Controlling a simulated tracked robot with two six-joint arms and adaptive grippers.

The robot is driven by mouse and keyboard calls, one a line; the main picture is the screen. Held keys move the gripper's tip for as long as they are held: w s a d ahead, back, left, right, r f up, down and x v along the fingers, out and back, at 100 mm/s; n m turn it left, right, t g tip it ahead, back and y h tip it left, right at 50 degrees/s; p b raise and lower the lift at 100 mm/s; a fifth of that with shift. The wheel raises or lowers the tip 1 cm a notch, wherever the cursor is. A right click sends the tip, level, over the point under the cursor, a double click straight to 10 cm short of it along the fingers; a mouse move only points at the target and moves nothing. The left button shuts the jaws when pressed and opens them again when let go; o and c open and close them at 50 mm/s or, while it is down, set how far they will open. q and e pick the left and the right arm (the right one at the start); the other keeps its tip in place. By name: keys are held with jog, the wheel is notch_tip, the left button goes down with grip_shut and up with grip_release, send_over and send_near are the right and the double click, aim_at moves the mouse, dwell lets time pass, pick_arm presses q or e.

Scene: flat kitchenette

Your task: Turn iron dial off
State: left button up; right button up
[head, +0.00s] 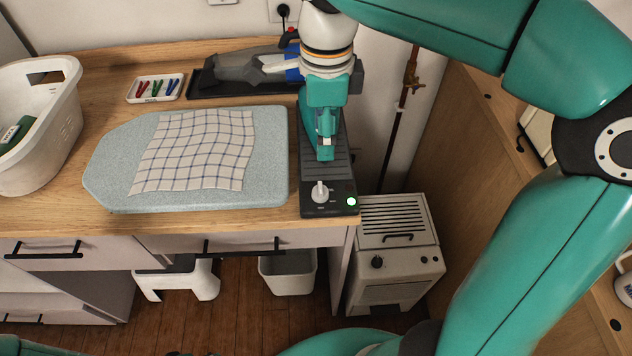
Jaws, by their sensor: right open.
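The iron dial (320,191) is a small white knob on the front of a long black iron base (340,172) at the right end of the counter. A green light (351,201) glows at the base's front right corner. My right gripper (325,153) points down over the base, behind the dial in the picture and apart from it. It is open and holds nothing visible. My left gripper is not in view.
A pale ironing pad (110,170) with a checked cloth (195,150) lies left of the base. A wall rises behind; a small heater (395,250) stands below right.

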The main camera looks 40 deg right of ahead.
aim_at(320, 187)
jog(key=f, duration=0.7)
jog(key=f+b, duration=0.1)
jog(key=f, duration=0.7)
jog(key=shift+w+a, duration=0.15)
jog(key=shift+w, duration=0.05)
jog(key=shift+r, duration=0.1)
grip_shut()
